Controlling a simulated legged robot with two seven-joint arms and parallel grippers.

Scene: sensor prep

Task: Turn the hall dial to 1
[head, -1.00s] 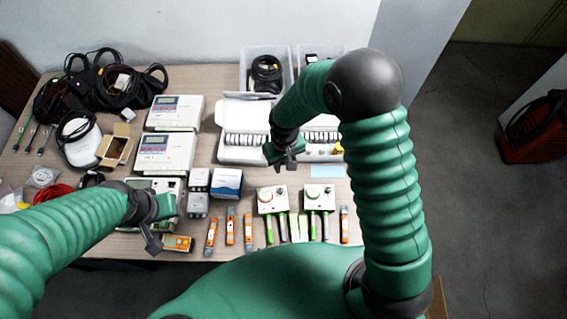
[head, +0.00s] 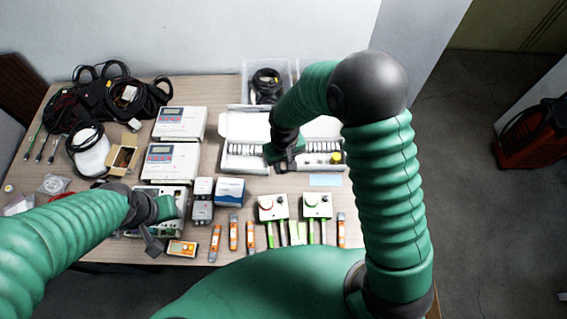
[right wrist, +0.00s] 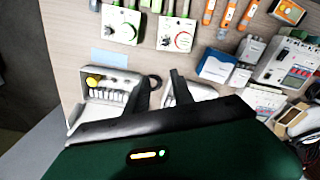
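Two white meter boxes with green-handled probes stand at the front of the table. The left box (head: 273,209) has a dial with a red ring, which shows in the right wrist view (right wrist: 183,41). The right box (head: 317,207) also has a small dial, seen in the right wrist view (right wrist: 121,27). I cannot read their labels or tell which is the hall one. My right gripper (head: 284,164) is open and empty above the white cases behind the boxes; its fingers (right wrist: 158,84) are apart. My left gripper (head: 162,226) is open over a grey device at the left.
Open white cases (head: 245,128) with rows of vials lie behind the boxes. A blue-and-white carton (head: 230,191) and grey modules (head: 202,212) stand left of the boxes. Orange testers (head: 233,234) lie along the front edge. Cables and a black bag (head: 100,92) fill the back left.

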